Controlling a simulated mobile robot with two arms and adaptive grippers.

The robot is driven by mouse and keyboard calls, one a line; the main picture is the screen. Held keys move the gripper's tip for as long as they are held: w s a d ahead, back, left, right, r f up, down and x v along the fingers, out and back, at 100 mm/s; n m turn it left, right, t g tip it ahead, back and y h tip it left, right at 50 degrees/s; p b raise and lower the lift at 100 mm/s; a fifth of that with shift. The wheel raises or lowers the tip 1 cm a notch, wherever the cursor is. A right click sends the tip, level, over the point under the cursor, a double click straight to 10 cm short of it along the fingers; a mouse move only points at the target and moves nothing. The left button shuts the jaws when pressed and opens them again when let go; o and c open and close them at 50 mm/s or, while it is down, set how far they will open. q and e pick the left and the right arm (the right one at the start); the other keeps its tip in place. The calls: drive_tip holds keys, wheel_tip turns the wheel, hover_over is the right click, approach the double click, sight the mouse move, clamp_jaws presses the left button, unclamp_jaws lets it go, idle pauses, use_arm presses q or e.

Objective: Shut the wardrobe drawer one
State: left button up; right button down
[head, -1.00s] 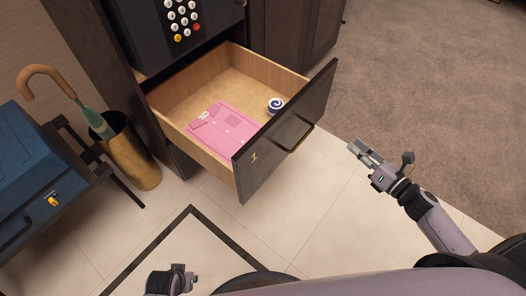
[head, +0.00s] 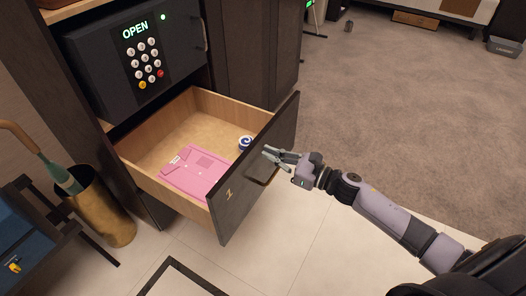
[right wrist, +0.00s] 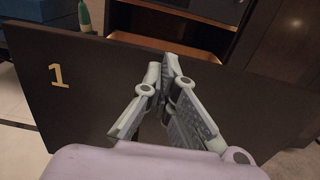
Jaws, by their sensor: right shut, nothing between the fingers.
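The wardrobe drawer one (head: 235,200) is pulled open below the safe. Its dark front carries a gold "1" and a handle (head: 262,176). Inside lie a folded pink shirt (head: 196,172) and a small blue-and-white round item (head: 245,143). My right gripper (head: 268,152) is shut and empty, at the outer side of the drawer front near the handle. In the right wrist view the fingers (right wrist: 165,68) point at the drawer front (right wrist: 95,85); whether they touch it I cannot tell. My left gripper is not in view.
A safe (head: 135,62) showing "OPEN" sits above the drawer. A brass umbrella stand (head: 101,209) with an umbrella and a dark bench with a blue case (head: 25,235) stand at left.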

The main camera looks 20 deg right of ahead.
drive_tip(key=shift+x, duration=1.3)
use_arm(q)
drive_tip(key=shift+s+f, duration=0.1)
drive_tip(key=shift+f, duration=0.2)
use_arm(e)
drive_tip(key=shift+a, duration=0.1)
